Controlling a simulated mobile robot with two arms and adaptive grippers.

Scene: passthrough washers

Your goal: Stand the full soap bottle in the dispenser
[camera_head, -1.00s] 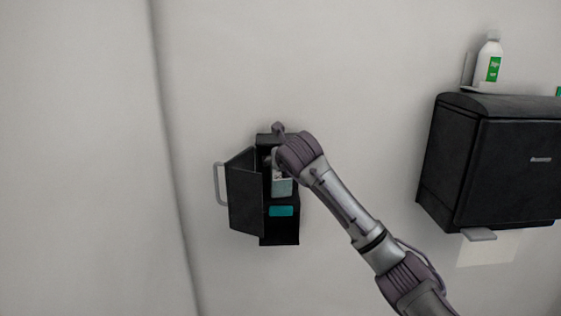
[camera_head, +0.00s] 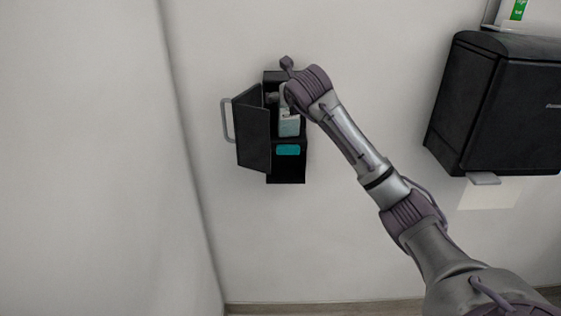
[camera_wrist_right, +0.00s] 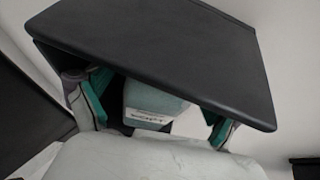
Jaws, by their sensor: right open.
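The black soap dispenser (camera_head: 287,172) hangs on the wall with its front cover (camera_head: 254,128) swung open to the left. A pale bottle with a blue-grey lower part (camera_head: 289,126) stands upright inside, above the teal window. It also shows in the right wrist view (camera_wrist_right: 152,103), with lettering on its label. My right gripper (camera_head: 279,99) is at the bottle's upper part and partly hides it. In the right wrist view its teal-lined fingers (camera_wrist_right: 153,112) are apart on either side of the bottle. Whether they touch it is unclear. My left gripper is out of view.
A wall corner is at the left. The wall below the soap dispenser is clear.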

